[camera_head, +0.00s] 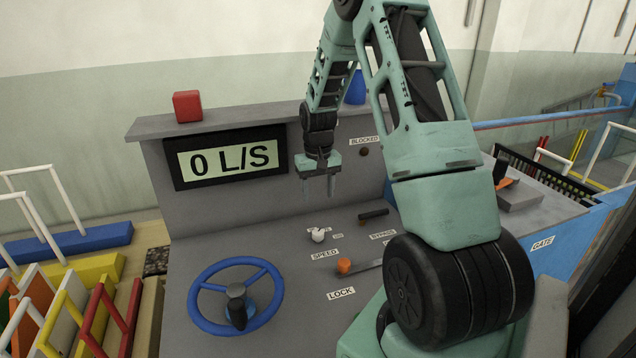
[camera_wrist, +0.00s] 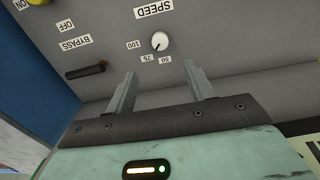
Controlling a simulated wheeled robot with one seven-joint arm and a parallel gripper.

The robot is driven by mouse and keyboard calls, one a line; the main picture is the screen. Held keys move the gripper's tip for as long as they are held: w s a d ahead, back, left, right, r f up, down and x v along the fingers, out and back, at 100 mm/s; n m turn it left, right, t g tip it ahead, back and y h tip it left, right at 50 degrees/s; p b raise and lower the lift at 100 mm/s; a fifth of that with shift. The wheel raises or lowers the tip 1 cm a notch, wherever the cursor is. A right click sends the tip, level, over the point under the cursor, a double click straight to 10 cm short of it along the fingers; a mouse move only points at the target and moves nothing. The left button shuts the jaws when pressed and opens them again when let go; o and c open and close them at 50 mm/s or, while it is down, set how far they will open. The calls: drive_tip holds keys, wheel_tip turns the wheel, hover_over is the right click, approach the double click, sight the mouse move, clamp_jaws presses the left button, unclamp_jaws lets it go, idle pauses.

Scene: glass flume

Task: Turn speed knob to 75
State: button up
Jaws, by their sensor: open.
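The speed knob (camera_head: 318,234) is a small white dial on the grey console, above the SPEED label (camera_head: 325,254) in the head view. In the wrist view the knob (camera_wrist: 159,41) has a dark pointer mark and the printed numbers 100, 75 and 50 around it; the view is upside down. The exact setting of the pointer is too small to read surely. My gripper (camera_head: 319,190) is open and empty, hanging above and behind the knob, apart from it. In the wrist view the knob appears beyond and between the two fingertips (camera_wrist: 162,77).
The display (camera_head: 228,160) reads 0 L/S. A dark bypass handle (camera_head: 373,214) sits close to the knob, an orange knob (camera_head: 344,266) nearer the front, and a blue handwheel (camera_head: 198,310) at left. A red block (camera_head: 187,106) rests on the console top.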

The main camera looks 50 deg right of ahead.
drive_tip(key=shift+r, duration=2.1)
